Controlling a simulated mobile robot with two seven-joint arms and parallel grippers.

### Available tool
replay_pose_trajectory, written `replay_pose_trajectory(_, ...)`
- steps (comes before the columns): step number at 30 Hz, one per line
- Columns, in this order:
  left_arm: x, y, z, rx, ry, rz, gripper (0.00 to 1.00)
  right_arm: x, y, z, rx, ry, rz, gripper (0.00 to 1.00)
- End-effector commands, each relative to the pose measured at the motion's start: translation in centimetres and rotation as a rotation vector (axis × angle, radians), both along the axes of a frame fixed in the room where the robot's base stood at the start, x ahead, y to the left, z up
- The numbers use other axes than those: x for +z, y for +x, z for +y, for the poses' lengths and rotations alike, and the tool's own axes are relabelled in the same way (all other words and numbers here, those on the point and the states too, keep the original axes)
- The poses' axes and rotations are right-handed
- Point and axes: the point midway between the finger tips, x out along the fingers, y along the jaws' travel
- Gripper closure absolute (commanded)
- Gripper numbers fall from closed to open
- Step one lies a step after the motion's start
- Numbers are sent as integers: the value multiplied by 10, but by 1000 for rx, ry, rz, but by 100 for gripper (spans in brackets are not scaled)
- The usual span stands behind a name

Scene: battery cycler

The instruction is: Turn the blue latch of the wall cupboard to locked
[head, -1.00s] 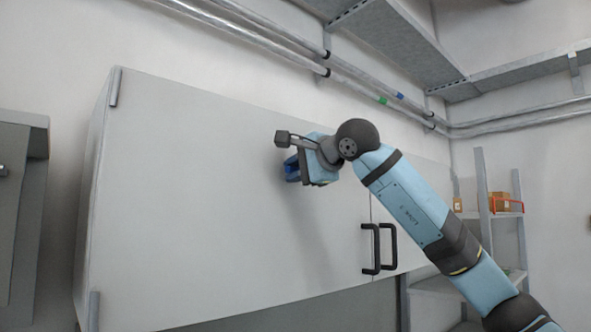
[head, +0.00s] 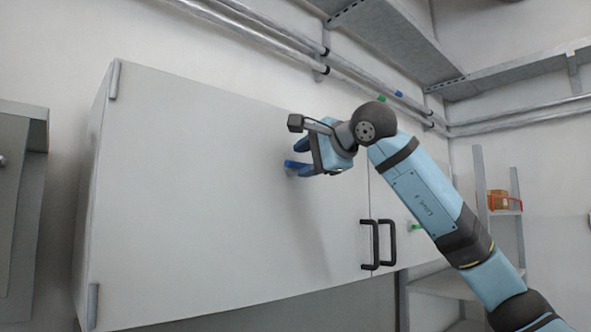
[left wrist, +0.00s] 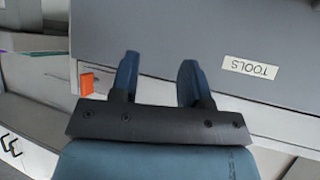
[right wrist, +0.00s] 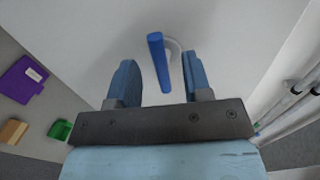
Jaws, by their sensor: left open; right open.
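The wall cupboard (head: 200,190) has pale grey doors. In the right wrist view its blue latch (right wrist: 159,62) is a bar on a pale round base (right wrist: 174,50). The bar lies in the picture between the two fingers of my right gripper (right wrist: 162,75), with a gap on both sides. In the head view my right gripper (head: 297,157) is open at the left door, fingers toward it; latch and fingers are hard to tell apart there. My left gripper (left wrist: 158,75) is open and empty before a grey surface with a TOOLS label (left wrist: 251,67).
Two black handles (head: 370,245) sit at the door seam. A green piece (head: 415,227) shows on the right door, partly behind my right arm. Pipes (head: 290,40) run above the cupboard. A shelf rack (head: 483,190) stands at right. An orange piece (left wrist: 86,83) shows near my left gripper.

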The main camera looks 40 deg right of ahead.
Motion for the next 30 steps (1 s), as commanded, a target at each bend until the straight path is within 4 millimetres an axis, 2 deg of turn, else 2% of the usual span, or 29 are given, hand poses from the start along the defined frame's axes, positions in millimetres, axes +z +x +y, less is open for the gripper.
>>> replay_pose_trajectory(1, -7, 0, -1, -1, -2, 1, 57, -1, -13, -1, 0, -1, -3, 55)
replay_pose_trajectory(6, -15, 0, -5, -9, -6, 4, 57, 8, -52, -4, 0, -1, -4, 55)
replay_pose_trajectory(12, -18, 1, -6, -12, -8, 1, 57, 16, -84, -6, -1, -1, -2, 55)
replay_pose_trajectory(18, -19, 2, -5, -12, -6, -3, 57, 19, -97, -8, 0, 0, 1, 55)
replay_pose_trajectory(30, -19, 2, -3, -10, -4, -2, 57, 19, -98, -8, -1, 0, 1, 55)
